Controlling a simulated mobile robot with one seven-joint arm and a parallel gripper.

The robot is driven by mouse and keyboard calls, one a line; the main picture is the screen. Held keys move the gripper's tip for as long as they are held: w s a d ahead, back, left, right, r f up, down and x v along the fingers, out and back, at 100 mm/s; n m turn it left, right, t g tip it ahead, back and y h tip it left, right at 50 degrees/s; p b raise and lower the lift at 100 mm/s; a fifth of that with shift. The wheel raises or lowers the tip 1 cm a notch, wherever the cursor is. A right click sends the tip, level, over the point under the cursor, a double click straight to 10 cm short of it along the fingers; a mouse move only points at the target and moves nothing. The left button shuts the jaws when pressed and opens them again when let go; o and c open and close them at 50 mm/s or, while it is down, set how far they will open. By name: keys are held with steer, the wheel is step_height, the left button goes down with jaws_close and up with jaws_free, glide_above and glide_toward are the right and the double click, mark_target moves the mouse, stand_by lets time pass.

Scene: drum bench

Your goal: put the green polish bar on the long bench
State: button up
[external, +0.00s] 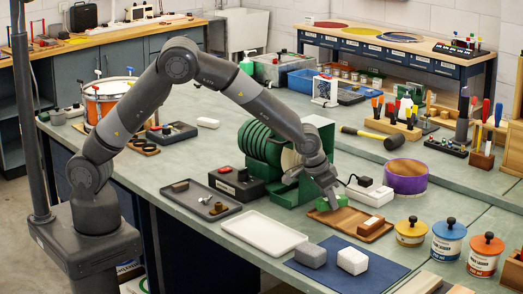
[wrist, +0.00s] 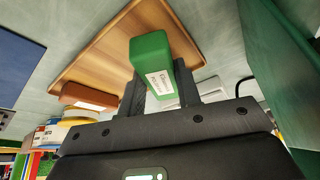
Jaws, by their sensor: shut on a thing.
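The green polish bar (external: 325,204) is a small green block. In the wrist view the green polish bar (wrist: 152,62) shows a white printed label. My gripper (external: 331,197) is shut on it, with one finger on each side in the wrist view (wrist: 158,92). The bar is at the left end of a wooden board (external: 349,226); whether it touches the board or hangs just above it I cannot tell. The board lies on the large grey-green bench top (external: 190,180). A second bench (external: 440,47) with a wooden top and dark blue front stands behind.
A red-brown bar (external: 371,226) lies on the same board. A green machine with discs (external: 262,143) stands to the left, a white power box (external: 370,190) and purple drum shell (external: 406,177) to the right. Paint tins (external: 411,233) and a blue mat (external: 330,277) are in front.

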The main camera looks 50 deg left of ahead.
steer(key=shift+f, duration=0.5)
steer(key=shift+f, duration=0.3)
steer(key=o, duration=1.2)
steer(key=shift+f, duration=0.1)
